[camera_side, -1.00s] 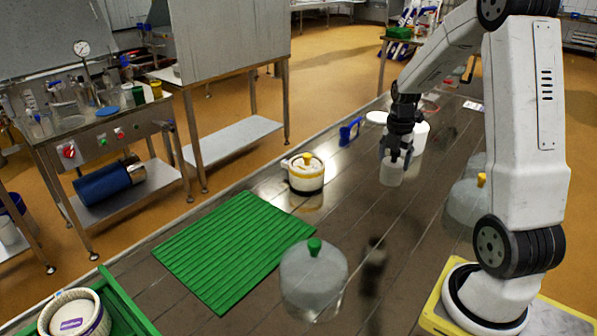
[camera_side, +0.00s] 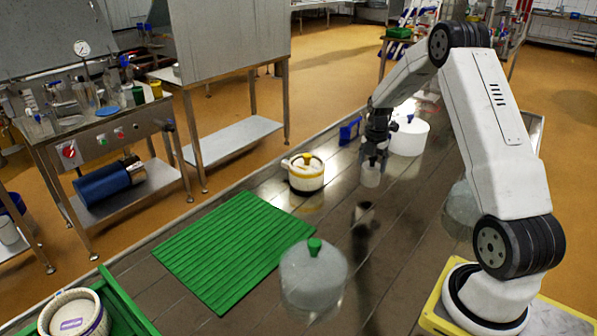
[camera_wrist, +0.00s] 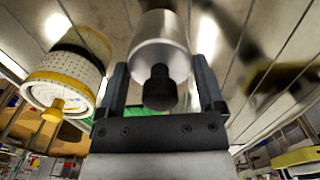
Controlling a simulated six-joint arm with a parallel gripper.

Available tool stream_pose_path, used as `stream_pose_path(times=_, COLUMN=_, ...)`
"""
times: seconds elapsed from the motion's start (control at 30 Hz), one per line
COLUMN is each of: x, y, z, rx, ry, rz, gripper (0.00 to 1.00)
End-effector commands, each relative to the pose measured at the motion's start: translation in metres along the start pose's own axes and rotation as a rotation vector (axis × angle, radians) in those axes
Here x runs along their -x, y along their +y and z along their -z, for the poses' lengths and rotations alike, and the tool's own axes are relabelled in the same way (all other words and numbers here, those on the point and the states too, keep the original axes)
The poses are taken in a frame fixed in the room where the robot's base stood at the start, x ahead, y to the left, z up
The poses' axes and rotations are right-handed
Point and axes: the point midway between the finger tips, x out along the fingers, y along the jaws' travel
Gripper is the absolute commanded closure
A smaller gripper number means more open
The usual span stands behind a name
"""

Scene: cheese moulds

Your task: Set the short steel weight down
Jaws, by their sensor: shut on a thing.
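My gripper (camera_side: 376,157) is shut on the short steel weight (camera_side: 370,174), a small pale cylinder. In the wrist view the weight (camera_wrist: 158,45) sits between the two dark fingers, its black knob towards the camera. In the side view the weight appears held above the steel table (camera_side: 400,215), with a dark reflection or shadow below it. The exact gap under it cannot be told.
A white mould with a yellow knob and dark band (camera_side: 304,174) stands to the left. A green ribbed mat (camera_side: 235,250) lies nearer. A clear dome with a green knob (camera_side: 313,278) stands in front. A white drum (camera_side: 409,137) and a blue object (camera_side: 350,130) are behind.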

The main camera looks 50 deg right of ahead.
Motion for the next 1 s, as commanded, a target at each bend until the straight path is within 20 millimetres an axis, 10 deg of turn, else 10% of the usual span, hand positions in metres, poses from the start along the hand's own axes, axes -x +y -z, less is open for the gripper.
stream_pose_path(times=1.0, x=-0.042, y=0.010, z=-0.006, rx=0.002, ry=-0.001, rz=-0.001, gripper=1.00)
